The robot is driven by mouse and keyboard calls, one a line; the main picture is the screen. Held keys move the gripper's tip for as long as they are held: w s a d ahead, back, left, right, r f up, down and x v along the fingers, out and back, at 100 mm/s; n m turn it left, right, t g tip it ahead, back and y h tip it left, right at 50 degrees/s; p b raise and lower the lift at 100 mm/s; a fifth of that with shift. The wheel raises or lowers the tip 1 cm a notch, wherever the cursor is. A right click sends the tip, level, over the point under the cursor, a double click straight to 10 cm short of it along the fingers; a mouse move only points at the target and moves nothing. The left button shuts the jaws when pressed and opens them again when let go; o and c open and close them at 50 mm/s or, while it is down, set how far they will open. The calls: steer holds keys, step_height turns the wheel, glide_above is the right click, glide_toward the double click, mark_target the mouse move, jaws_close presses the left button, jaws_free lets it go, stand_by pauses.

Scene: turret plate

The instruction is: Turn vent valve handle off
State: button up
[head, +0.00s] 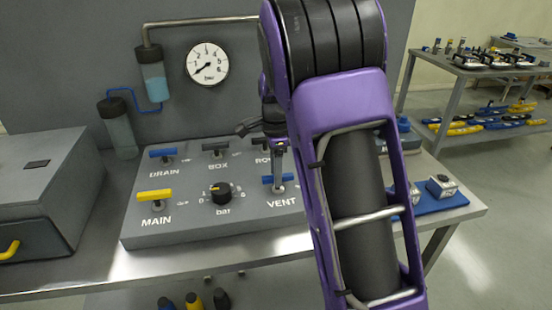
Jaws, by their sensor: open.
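The vent valve has a blue handle (288,177) above the VENT label, at the right front of the grey sloped control panel (180,229). The handle lies roughly crosswise, left to right in the picture. My gripper (279,180) points down at this handle, with its finger in front of the handle's middle. It is open. The finger hides part of the handle, and I cannot tell whether they touch. My purple arm covers the panel's right side.
The panel also bears a yellow MAIN handle (154,195), a blue DRAIN handle (161,152), a black BOX handle (215,146), and a black bar knob (221,192). A pressure gauge (207,63) hangs behind. A grey box (45,185) stands left, a blue tray (440,204) right.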

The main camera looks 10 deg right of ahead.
step_height(320, 180, up, 17)
steer(key=shift+r, duration=0.15)
stand_by(0.5)
